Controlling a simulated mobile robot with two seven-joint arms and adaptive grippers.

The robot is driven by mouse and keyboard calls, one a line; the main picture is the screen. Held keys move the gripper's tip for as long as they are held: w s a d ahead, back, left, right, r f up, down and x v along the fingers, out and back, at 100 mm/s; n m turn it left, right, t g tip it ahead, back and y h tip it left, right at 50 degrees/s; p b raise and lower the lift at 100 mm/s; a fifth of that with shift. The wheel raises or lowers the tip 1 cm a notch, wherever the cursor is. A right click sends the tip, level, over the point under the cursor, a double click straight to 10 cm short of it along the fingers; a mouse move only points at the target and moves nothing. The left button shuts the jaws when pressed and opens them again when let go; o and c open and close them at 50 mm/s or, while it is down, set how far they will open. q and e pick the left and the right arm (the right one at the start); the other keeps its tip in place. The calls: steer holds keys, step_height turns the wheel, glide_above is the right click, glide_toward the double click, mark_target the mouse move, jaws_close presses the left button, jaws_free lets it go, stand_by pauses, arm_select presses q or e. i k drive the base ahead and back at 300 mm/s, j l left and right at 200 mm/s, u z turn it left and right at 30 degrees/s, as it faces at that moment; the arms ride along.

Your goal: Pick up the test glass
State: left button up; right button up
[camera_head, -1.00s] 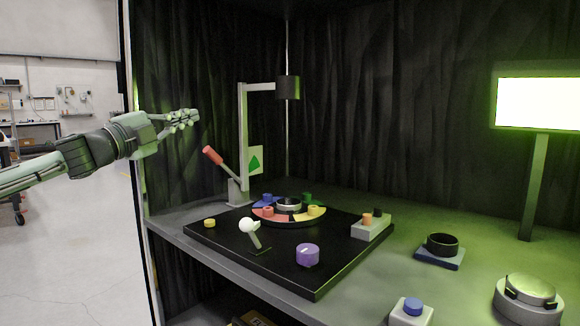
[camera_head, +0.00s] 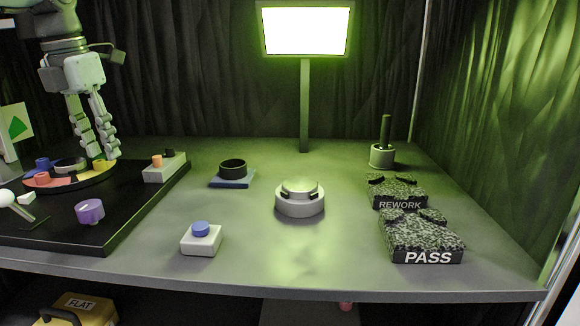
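No thing is labelled as the test glass. A round, shiny pale disc (camera_head: 300,187) sits in a grey ring holder (camera_head: 300,206) with dark clips, in the middle of the table. A black ring-shaped piece (camera_head: 232,168) rests on a blue pad (camera_head: 231,182) to its left. I cannot tell which of these, if either, is the glass. My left gripper (camera_head: 103,154) points down at the left, near the coloured dial (camera_head: 65,180), well apart from the disc and the ring. Its fingers are apart with nothing seen between them. My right gripper is out of view.
A lit screen (camera_head: 305,30) stands on a post at the back. REWORK (camera_head: 399,192) and PASS (camera_head: 420,238) blocks lie at the right. A blue-button box (camera_head: 201,241) is near the front edge. A black board (camera_head: 75,235) fills the left. The front middle table is clear.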

mark_target(232, 169)
steer(key=j+z, duration=0.15)
steer(key=z, duration=0.2)
steer(key=j+z, duration=0.2)
steer(key=z, duration=0.15)
steer(key=j+z, duration=0.15)
steer(key=z, duration=0.2)
steer(key=k+j, duration=0.15)
steer(key=j, duration=0.15)
